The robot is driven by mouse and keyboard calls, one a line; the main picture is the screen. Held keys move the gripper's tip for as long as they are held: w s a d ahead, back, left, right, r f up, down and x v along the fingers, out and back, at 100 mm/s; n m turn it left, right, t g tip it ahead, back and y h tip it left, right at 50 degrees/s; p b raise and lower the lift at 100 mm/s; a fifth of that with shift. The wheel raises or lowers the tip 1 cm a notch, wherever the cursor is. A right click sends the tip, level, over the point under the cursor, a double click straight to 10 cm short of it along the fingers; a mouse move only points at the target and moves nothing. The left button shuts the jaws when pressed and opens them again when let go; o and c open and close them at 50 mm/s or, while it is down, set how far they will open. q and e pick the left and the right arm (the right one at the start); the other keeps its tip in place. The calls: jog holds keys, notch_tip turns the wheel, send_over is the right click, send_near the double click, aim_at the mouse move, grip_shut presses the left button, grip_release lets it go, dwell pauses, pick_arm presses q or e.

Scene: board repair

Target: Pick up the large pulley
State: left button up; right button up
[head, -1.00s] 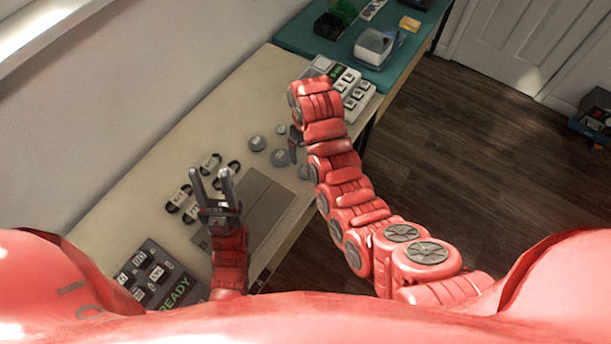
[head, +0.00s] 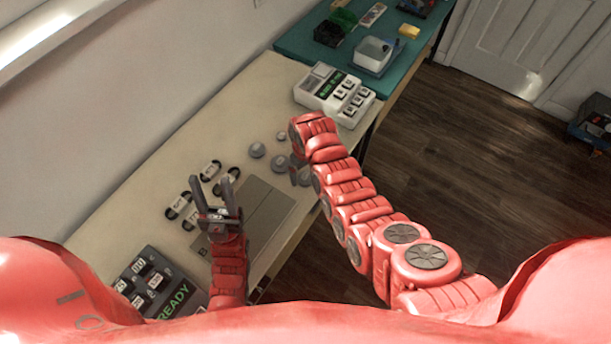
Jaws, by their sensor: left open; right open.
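Several grey round pulleys lie on the beige table. The smallest one in plain view (head: 281,136) is at the back, another (head: 257,150) is at the left, and a larger one (head: 280,163) is nearer the front. A further grey piece (head: 305,178) is partly hidden by my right gripper; I cannot tell which pulley is largest. My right gripper (head: 297,173) is open, pointing down just right of the larger visible pulley; whether it touches anything is unclear. My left gripper (head: 212,184) is open and empty, fingers up, above the table near the belts.
Several black belts with white labels (head: 180,206) lie at the left. A grey flat panel (head: 255,215) lies in the middle. A dark box reading READY (head: 150,285) is at the front; a white device (head: 335,92) stands behind. A teal table (head: 300,42) with bins lies beyond.

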jog(key=shift+f, duration=0.9)
jog(key=c, duration=1.5)
jog(key=shift+o, duration=0.2)
jog(key=shift+r, duration=0.1)
